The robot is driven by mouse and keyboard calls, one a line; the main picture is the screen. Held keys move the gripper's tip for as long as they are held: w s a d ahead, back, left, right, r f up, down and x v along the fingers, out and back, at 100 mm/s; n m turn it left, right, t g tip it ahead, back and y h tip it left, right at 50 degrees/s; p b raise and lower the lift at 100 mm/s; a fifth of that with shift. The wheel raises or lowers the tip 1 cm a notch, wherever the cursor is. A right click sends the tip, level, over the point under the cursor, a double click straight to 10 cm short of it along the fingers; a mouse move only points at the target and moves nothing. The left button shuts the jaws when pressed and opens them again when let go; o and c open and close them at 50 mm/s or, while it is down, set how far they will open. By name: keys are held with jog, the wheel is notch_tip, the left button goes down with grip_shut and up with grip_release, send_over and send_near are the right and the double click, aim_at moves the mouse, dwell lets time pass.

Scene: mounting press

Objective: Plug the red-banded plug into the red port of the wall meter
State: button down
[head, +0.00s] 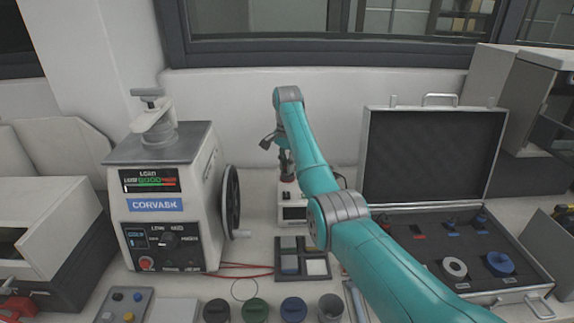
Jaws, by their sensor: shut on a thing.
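My teal arm reaches over the bench to the back wall. My gripper (286,172) points down at its far end, small and dark in the head view. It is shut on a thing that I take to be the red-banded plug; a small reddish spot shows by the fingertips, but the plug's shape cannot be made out. A small white meter-like box (291,198) with a dark display stands directly below the gripper, partly hidden by my arm. I cannot tell whether the plug touches it. No red port can be made out.
The mounting press (165,205) with its handwheel (231,203) stands to the left. An open foam-lined case (435,155) is at the right. A sectioned tray (302,258), red cables (245,266) and several round containers (255,308) lie in front.

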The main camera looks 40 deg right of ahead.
jog(key=shift+f, duration=0.15)
jog(key=shift+c, duration=1.9)
grip_release()
